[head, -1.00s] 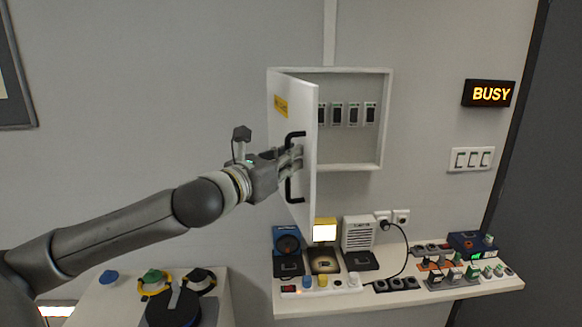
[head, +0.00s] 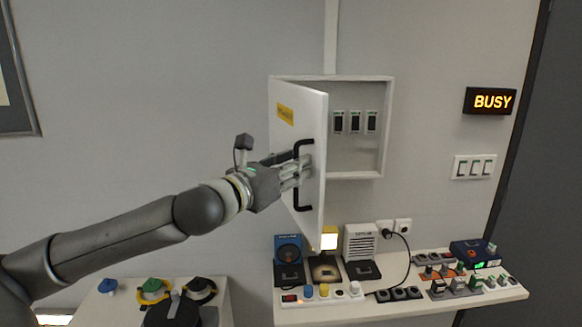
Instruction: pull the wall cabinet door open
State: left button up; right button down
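The white wall cabinet (head: 388,130) hangs on the grey wall. Its door (head: 300,108), hinged on the left and bearing a small yellow label, stands well open, swung out toward me. A black bow handle (head: 305,207) is near the door's free edge. My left gripper (head: 304,170) is at the middle of the handle, its fingers closed around the upright bar. The exact finger contact is small and partly hidden by the handle. Inside the cabinet, several dark switches (head: 355,122) show; the door covers the left part of the interior. My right gripper is not in view.
A shelf (head: 440,308) below the cabinet carries boxes, a speaker (head: 360,243), plugs and sockets, close under the door's lower edge. A lower stand (head: 100,305) with knobs is at the left. A BUSY sign (head: 490,101) hangs at right.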

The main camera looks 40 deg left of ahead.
pick_arm(q)
jog(key=shift+s+f, duration=0.1)
jog(key=shift+s, duration=0.05)
jog(key=s, duration=0.7)
jog(key=shift+s+a, duration=0.15)
dwell(0.7)
